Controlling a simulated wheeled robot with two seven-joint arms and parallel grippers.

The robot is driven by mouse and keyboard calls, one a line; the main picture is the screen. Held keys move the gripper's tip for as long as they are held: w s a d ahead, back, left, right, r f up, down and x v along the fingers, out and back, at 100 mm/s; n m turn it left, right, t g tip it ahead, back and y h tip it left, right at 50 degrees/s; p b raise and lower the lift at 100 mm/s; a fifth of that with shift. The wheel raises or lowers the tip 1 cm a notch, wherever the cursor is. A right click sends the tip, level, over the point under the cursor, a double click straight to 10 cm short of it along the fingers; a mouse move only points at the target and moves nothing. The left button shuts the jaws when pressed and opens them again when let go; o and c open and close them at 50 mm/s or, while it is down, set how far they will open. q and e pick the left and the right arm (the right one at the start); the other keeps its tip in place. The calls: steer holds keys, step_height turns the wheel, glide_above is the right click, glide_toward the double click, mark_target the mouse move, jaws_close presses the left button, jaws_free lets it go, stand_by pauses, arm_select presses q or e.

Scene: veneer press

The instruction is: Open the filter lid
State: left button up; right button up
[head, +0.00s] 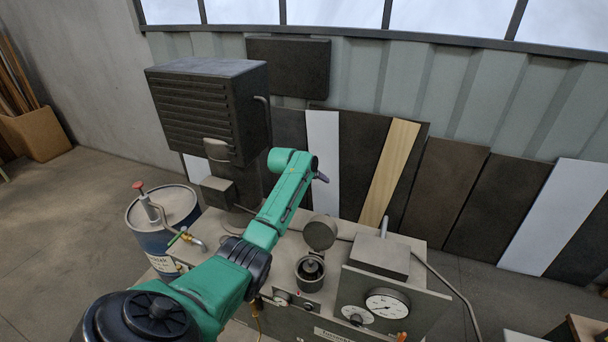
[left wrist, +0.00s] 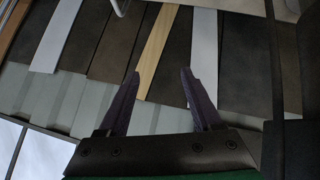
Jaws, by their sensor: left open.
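A round grey lid (head: 320,233) stands raised on the machine top, just behind a round dark cup (head: 310,273). The cup's mouth is uncovered and a dark knob-like part shows inside it. I take these for the filter and its lid, which looks open. My left gripper (head: 321,178) is above and behind the lid, apart from it, pointing toward the wall. In the left wrist view the two dark fingers (left wrist: 161,74) are spread with nothing between them. The lid is not in that view. My right gripper is not in view.
The machine top (head: 345,235) carries a raised box with gauges (head: 388,304) right of the cup. A louvred dark box (head: 205,110) rises at the left. A blue drum (head: 165,225) stands beside the machine. Panels (head: 440,195) lean against the wall behind.

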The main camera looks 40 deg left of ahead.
arm_select(q)
steer(key=b+v, duration=0.3)
steer(key=v, duration=0.9)
steer(key=shift+s+r, duration=0.25)
steer(key=shift+s, duration=0.05)
